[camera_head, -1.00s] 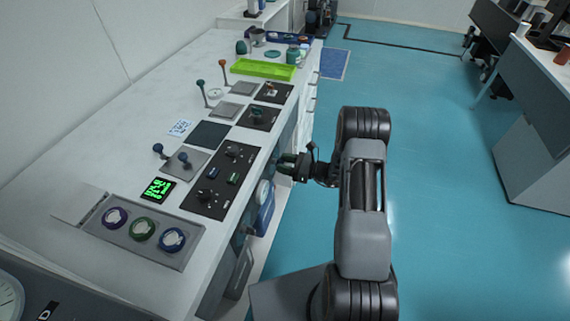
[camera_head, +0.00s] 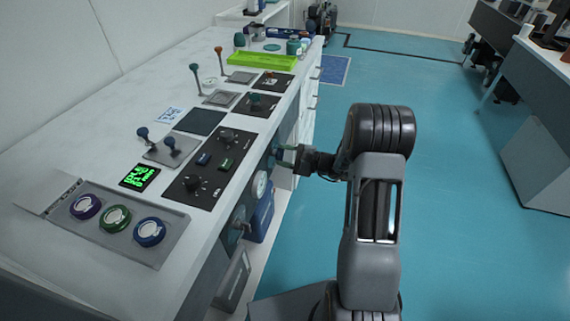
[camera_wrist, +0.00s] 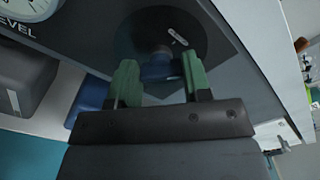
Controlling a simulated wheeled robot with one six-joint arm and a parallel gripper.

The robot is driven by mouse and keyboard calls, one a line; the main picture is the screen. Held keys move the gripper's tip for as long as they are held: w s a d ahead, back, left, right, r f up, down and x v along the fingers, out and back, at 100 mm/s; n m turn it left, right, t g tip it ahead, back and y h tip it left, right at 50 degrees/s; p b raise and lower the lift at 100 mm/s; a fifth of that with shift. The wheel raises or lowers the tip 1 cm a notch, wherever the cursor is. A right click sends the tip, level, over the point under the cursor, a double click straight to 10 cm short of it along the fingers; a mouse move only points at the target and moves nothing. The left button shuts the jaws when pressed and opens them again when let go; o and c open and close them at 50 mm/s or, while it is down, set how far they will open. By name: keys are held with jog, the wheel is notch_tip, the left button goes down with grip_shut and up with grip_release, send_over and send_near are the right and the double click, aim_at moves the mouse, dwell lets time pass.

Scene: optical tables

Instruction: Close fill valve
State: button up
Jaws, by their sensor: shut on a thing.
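The fill valve looks to be the blue handle (camera_wrist: 160,68) on a dark round plate (camera_wrist: 185,32) on the bench's front face; no name label is readable. In the head view the blue handle (camera_head: 279,153) is small and partly covered by my gripper (camera_head: 287,156). In the wrist view my gripper (camera_wrist: 159,78) has its green finger pads on either side of the handle and is shut on it. A white mark shows on the plate beside the handle. The handle's exact turn is hard to tell.
A gauge marked LEVEL (camera_wrist: 25,8) sits beside the valve; it likely shows in the head view too (camera_head: 259,184). Another valve handle (camera_head: 240,226) sticks out nearer. The bench top (camera_head: 70,135) holds control panels and upright levers. The blue floor (camera_head: 430,120) to the right is open.

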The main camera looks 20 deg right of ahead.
jog(key=n+b, duration=0.2)
jog(key=b, duration=0.1)
jog(key=n+b, duration=0.3)
jog(key=b, duration=0.1)
jog(key=n+b, duration=0.2)
jog(key=b, duration=0.2)
jog(key=shift+f, duration=0.25)
jog(key=shift+r+n+b, duration=0.1)
jog(key=shift+n+b, duration=0.35)
jog(key=shift+n, duration=0.05)
jog(key=o, duration=0.9)
jog(key=p+v, duration=0.2)
jog(key=v, duration=1.2)
jog(key=shift+a+p, duration=0.15)
jog(key=shift+p, duration=0.15)
